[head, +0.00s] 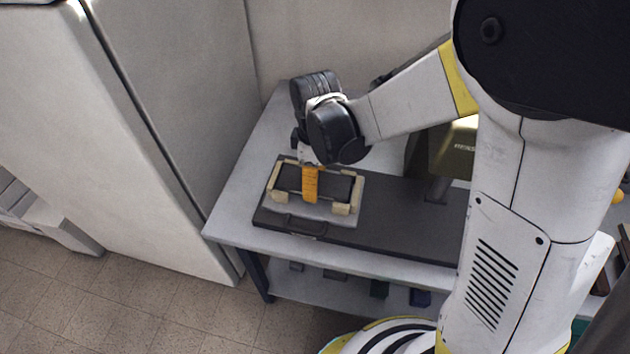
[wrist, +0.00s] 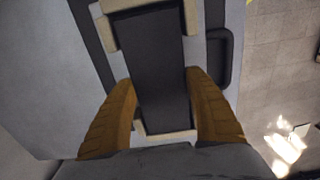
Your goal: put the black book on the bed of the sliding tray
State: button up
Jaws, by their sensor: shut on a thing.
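The black book (head: 335,186) is within the cream corner pieces of the sliding tray (head: 315,212), in the front left of the table. My gripper (head: 310,184) points down over it, its orange fingers shut on the book's two long sides. In the wrist view the book (wrist: 157,65) runs between the fingers (wrist: 162,95), with cream pieces at both of its ends. The book looks level and at or just above the bed; I cannot tell whether its underside touches. The tray's dark handle (head: 297,226) faces the front edge.
The tray is on a dark base plate (head: 410,218) on a grey table (head: 245,215). A dark olive machine (head: 448,155) stands behind at the right. A tall white cabinet (head: 170,120) is close on the left. Small blocks (head: 380,289) lie on the lower shelf.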

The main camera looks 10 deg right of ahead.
jog(key=shift+f, duration=0.1)
jog(key=o, duration=1.3)
notch_tip(320, 180, up, 12)
jog(key=p, duration=0.4)
jog(key=shift+r+p, duration=0.2)
jog(key=shift+p, duration=0.2)
